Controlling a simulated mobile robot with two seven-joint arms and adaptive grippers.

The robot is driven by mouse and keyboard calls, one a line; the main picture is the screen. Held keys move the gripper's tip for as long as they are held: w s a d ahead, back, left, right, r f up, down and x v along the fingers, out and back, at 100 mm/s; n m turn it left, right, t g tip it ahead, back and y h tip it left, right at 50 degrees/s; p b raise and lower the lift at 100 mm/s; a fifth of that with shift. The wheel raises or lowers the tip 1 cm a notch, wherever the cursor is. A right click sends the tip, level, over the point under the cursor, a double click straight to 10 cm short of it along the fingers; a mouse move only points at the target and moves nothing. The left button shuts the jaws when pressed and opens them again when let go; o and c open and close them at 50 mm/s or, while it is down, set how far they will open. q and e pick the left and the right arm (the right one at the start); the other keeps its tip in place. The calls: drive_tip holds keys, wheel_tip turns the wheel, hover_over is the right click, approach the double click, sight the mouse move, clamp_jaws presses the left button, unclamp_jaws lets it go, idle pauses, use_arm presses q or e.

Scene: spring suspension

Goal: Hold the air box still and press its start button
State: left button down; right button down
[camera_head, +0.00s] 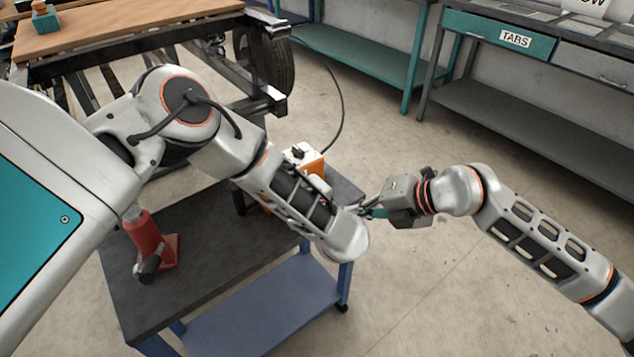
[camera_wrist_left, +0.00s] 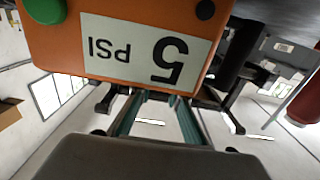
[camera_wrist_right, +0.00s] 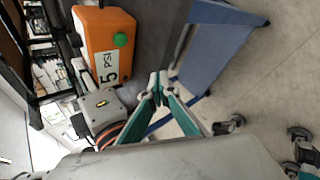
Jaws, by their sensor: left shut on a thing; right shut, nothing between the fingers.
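The air box (camera_head: 312,166) is orange with a white top, standing on the dark cart top and partly hidden behind my left arm in the head view. In the left wrist view its "5 PSI" face (camera_wrist_left: 105,62) is close up. The round green start button (camera_wrist_right: 120,39) is on that face; it also shows in the left wrist view (camera_wrist_left: 45,10). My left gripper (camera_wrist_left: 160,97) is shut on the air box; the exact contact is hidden. My right gripper (camera_wrist_right: 158,86) is shut and empty, apart from the button and off to the side of the box.
The cart (camera_head: 200,285) has a dark top and a blue lower shelf. A red jack (camera_head: 152,240) stands on its left part. A dark frame with a tyre (camera_head: 265,50) is behind. A teal bench (camera_head: 375,65) lines the back wall. Floor to the right is clear.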

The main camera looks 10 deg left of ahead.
drive_tip(key=shift+w+a, duration=1.5)
drive_tip(key=shift+a, duration=0.15)
drive_tip(key=shift+w+a, duration=1.45)
drive_tip(key=shift+a, duration=0.2)
drive_tip(key=shift+w+a, duration=0.25)
drive_tip(key=shift+a, duration=0.05)
drive_tip(key=shift+w+a, duration=0.4)
drive_tip(key=shift+a, duration=0.05)
idle(0.4)
drive_tip(key=shift+s+d, duration=0.7)
drive_tip(key=shift+d, duration=0.05)
drive_tip(key=shift+s+d, duration=1.7)
drive_tip(key=shift+d, duration=0.2)
